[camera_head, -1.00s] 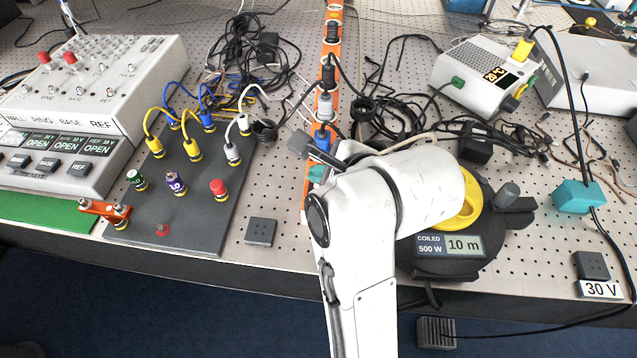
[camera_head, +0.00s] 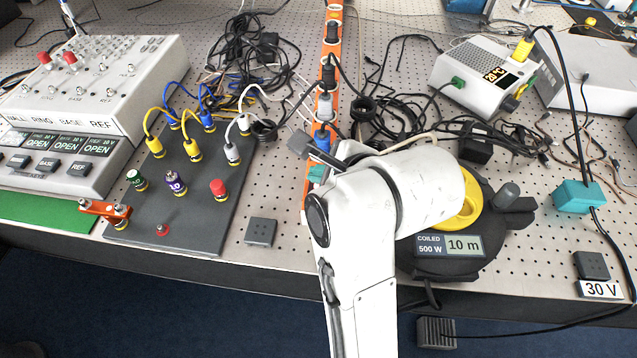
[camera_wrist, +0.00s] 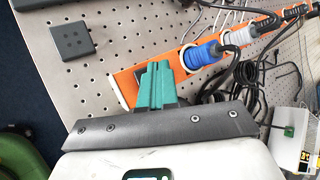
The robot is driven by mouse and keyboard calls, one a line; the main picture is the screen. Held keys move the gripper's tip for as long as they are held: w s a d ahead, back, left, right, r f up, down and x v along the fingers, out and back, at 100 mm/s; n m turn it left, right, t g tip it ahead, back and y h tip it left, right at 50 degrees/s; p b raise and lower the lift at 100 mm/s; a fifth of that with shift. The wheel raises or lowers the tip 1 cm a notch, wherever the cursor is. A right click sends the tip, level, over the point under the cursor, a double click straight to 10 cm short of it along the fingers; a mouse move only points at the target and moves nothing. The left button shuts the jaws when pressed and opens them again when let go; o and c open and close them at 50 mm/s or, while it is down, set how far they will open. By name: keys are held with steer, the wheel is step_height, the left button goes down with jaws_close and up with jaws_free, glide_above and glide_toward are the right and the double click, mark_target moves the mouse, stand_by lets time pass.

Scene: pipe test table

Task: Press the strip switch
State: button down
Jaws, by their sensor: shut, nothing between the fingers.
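The orange power strip (camera_head: 329,52) runs from the back of the table toward its front edge, with blue, grey and black plugs in it. In the wrist view its near end (camera_wrist: 126,84) shows just left of my fingers. My gripper (camera_head: 317,173) is over this near end. Its teal fingers are shut together and empty, and they also show in the wrist view (camera_wrist: 155,86). No switch can be made out on the strip. The part under and behind the fingers is hidden. I cannot tell whether the fingertips touch the strip.
A blue plug (camera_wrist: 200,55) sits close beside my fingers. A small dark grey box (camera_head: 261,231) stands left of the strip's near end. A grey board (camera_head: 205,215) with coloured plugs lies further left. A cable reel (camera_head: 470,240) stands right of my arm.

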steer(key=shift+f, duration=0.15)
steer(key=shift+f, duration=0.25)
steer(key=shift+f+b, duration=0.4)
steer(key=shift+f, duration=0.05)
stand_by(1.1)
steer(key=shift+r, duration=0.15)
steer(key=shift+r+p, duration=0.75)
steer(key=shift+p, duration=0.15)
step_height(320, 180, up, 5)
steer(key=p, duration=0.5)
stand_by(0.6)
